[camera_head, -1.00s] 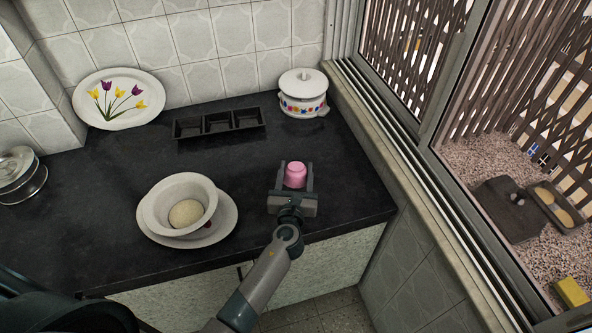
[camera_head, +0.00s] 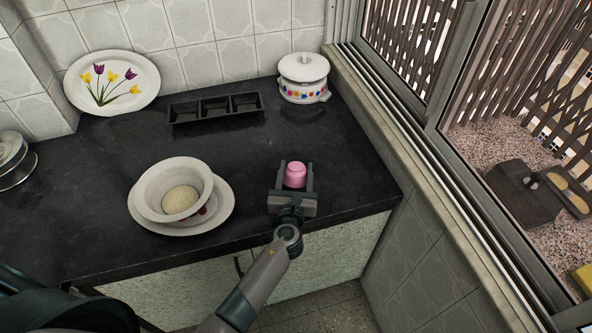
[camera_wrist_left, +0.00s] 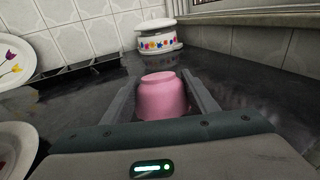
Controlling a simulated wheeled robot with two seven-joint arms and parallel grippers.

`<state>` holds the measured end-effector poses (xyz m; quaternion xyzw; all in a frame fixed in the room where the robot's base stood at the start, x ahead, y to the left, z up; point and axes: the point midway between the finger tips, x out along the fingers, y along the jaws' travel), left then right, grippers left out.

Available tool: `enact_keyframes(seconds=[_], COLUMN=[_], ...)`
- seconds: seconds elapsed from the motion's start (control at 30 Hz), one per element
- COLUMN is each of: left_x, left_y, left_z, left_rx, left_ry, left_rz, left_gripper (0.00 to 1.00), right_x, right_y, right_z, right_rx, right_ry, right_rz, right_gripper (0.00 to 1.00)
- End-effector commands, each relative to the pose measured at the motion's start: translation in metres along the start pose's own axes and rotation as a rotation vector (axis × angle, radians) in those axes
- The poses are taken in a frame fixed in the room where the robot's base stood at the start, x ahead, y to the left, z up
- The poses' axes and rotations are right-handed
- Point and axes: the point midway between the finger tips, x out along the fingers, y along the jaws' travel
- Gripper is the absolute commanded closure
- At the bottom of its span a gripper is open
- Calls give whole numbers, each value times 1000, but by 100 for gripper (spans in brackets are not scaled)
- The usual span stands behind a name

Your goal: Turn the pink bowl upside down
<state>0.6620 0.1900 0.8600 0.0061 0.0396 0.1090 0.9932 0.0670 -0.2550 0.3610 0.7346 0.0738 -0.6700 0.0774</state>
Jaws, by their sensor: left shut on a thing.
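The pink bowl (camera_head: 295,174) is between the two fingers of my left gripper (camera_head: 295,180), near the front right of the dark counter. It also shows in the left wrist view (camera_wrist_left: 163,97), with its narrower closed end up and its wider part down, so it looks upside down. The fingers of my left gripper (camera_wrist_left: 163,100) lie along both sides of the bowl and are shut on it. The bowl's lower edge is hidden by the gripper body, and I cannot tell whether it touches the counter. My right gripper is not in view.
A white bowl (camera_head: 150,190) with a round pale thing in it stands on a plate (camera_head: 226,208) to the left. A black three-part tray (camera_head: 215,108), a lidded flowered pot (camera_head: 303,78) and a tulip plate (camera_head: 112,82) are at the back. The window wall bounds the right.

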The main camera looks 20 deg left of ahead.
Motion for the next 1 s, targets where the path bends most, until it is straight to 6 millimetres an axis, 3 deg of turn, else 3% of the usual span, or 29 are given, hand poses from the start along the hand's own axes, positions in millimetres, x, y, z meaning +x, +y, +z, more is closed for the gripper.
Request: enact_keyframes(seconds=[1.0], left_x=[1], left_y=[0], left_z=[-14], left_rx=[0], left_ry=[0], left_rz=[-1], left_gripper=[79], right_x=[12], right_y=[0], right_z=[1], right_rx=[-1], right_ry=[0], right_rz=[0], right_gripper=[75])
